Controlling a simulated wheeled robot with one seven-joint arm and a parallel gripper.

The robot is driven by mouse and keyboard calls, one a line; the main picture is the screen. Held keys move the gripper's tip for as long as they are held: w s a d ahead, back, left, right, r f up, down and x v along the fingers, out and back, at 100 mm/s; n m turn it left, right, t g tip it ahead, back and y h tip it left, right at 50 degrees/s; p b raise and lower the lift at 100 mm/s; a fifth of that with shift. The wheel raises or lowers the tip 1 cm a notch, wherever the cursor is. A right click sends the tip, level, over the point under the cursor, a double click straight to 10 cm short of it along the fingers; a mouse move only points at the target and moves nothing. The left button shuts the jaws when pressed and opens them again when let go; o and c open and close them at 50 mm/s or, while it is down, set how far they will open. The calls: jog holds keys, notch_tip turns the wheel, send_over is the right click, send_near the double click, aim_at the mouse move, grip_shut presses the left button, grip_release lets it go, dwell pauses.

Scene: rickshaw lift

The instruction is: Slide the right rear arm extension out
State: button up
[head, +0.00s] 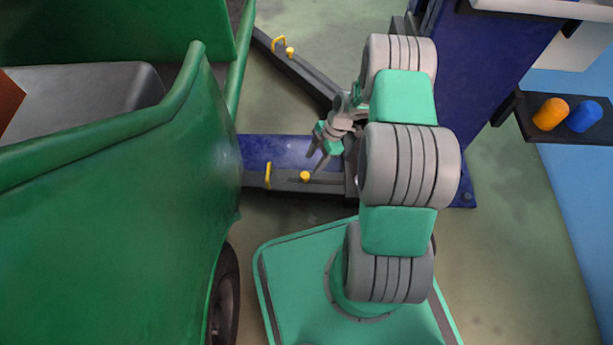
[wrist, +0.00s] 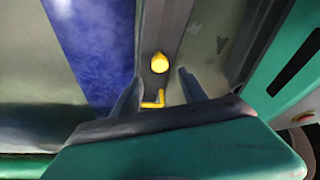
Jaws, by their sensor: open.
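The nearer lift arm (head: 284,184) is a dark grey beam running left from the blue post to beside the green rickshaw. It carries a yellow handle (head: 268,175) and a round yellow knob (head: 305,176). My gripper (head: 316,160) is open and empty, above and just behind this arm, near the knob. In the wrist view, the yellow knob (wrist: 160,62) and the L-shaped yellow handle (wrist: 153,100) show in the gap between my open fingers (wrist: 159,78). The handle's lower part is close to my palm's edge in the picture; I cannot tell the distance.
The green rickshaw (head: 110,230) fills the left, with its wheel (head: 225,300) below. A second lift arm (head: 310,80) with its own yellow handle (head: 278,43) angles up-left. The blue post (head: 490,80) stands right. A dark shelf (head: 565,130) holds orange and blue pieces.

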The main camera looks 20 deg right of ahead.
aim_at(305, 175)
jog(key=b+x, duration=0.3)
jog(key=x, duration=0.5)
jog(key=shift+r, duration=0.1)
grip_shut()
dwell(1.1)
